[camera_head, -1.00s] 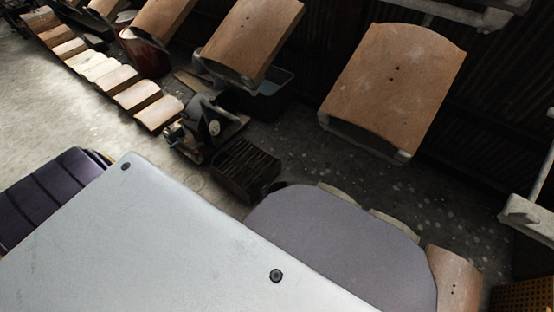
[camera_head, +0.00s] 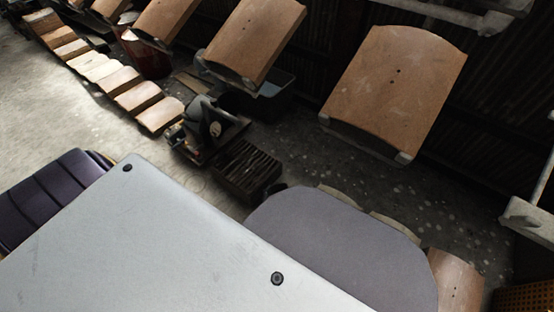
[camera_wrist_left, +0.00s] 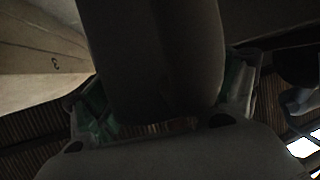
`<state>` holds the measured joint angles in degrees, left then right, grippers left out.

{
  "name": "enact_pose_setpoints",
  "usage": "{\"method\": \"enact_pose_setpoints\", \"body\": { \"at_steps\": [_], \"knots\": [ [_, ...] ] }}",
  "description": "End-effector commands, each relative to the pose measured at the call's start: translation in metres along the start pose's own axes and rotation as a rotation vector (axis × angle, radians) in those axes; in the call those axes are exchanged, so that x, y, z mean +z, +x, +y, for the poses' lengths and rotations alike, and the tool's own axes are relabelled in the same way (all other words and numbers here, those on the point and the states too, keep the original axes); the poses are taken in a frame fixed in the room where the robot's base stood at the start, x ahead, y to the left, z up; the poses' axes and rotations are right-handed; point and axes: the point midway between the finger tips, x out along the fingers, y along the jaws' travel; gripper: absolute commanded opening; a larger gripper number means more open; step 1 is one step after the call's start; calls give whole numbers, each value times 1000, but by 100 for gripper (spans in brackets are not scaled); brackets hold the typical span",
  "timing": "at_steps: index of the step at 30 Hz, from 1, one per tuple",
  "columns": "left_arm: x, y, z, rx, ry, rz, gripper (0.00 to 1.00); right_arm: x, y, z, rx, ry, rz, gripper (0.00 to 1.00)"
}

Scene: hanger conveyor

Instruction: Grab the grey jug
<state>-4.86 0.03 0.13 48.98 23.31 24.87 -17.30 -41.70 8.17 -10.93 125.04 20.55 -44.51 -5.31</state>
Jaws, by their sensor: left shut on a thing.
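In the left wrist view, my left gripper (camera_wrist_left: 166,98) has one finger on each side of a smooth, dark grey rounded body, which I take as the grey jug (camera_wrist_left: 155,45). The fingers are closed on it, with some green showing along them. The view is dim; the jug's top runs out of the frame and its handle cannot be made out. In the head view, a large pale grey panel covers the foreground, and neither the jug nor the fingertips can be made out there. My right gripper is not in view.
Brown wooden panels (camera_head: 394,90) hang in a row along the back. A slatted dark crate (camera_head: 247,170), a small machine (camera_head: 207,128) and a dark teal bin (camera_head: 262,98) stand on the floor. Wooden pieces (camera_head: 115,83) lie in a line at upper left, beside clear floor (camera_head: 60,105).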

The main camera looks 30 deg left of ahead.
Motion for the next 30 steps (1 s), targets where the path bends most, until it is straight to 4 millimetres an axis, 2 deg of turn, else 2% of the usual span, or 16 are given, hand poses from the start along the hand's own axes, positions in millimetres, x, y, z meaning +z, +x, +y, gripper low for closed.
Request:
{"method": "enact_pose_setpoints", "body": {
  "at_steps": [14, 30],
  "knots": [
    [-8, -3, 0, 0, 0, 1, 46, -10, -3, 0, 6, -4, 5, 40],
    [-47, -20, 0, 0, 0, 1, 46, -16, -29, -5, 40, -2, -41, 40]
  ]
}}
